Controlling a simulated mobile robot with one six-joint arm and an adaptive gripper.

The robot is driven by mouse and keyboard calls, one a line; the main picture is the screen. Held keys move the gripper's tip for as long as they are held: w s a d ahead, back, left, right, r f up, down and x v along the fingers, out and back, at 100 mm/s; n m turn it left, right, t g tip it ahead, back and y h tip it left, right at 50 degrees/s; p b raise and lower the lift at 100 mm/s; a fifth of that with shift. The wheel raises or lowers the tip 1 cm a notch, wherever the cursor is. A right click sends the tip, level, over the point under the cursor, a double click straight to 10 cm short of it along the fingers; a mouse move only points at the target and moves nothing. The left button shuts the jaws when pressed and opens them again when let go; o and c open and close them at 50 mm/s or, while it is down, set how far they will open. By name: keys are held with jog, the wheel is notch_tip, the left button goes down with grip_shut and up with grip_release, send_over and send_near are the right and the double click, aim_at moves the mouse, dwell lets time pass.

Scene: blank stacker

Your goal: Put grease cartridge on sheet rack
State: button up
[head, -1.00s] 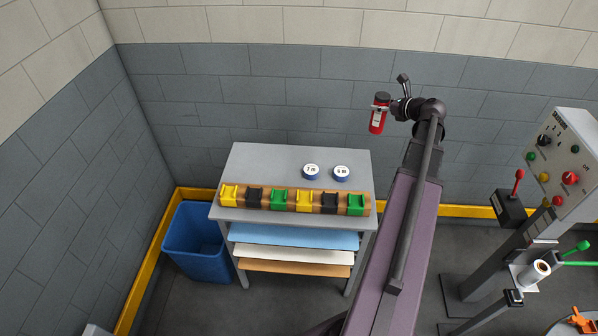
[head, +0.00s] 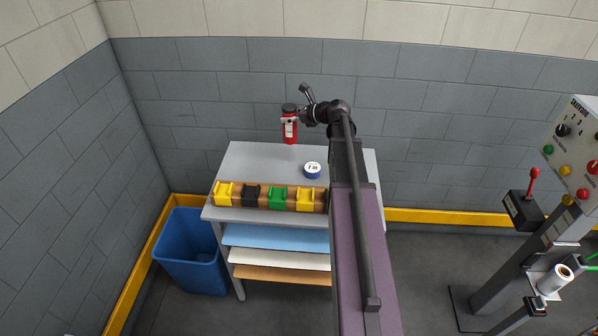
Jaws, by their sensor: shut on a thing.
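The grease cartridge (head: 290,128) is a red cylinder with a black top and a pale label. It is upright in my gripper (head: 297,119), which is shut on it. In the head view it appears over the back edge of the rack's grey top; its height above the top is hard to judge. The sheet rack (head: 262,158) is a grey table-like stand with blue, white and tan sheets on shelves below. My arm hides the rack's right part.
A wooden rail with yellow (head: 223,194), black (head: 251,195) and green (head: 277,197) clips runs along the front edge. A blue bin (head: 190,252) stands left, a control panel (head: 575,150) right. The top's left rear is clear.

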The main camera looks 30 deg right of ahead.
aim_at(285, 142)
jog(key=a, duration=0.1)
jog(key=w+a+f, duration=0.1)
jog(key=shift+w+a+y, duration=0.15)
jog(key=shift+a+y, duration=0.15)
jog(key=shift+a, duration=0.1)
jog(key=shift+b, duration=0.35)
notch_tip(285, 142, down, 6)
jog(key=b, duration=0.6)
jog(key=shift+f, duration=0.15)
jog(key=shift+f+b, duration=1.9)
jog(key=shift+b, duration=0.05)
jog(key=shift+f, duration=0.15)
jog(key=o, duration=1.3)
jog(key=shift+n, duration=0.3)
jog(key=shift+c, duration=0.2)
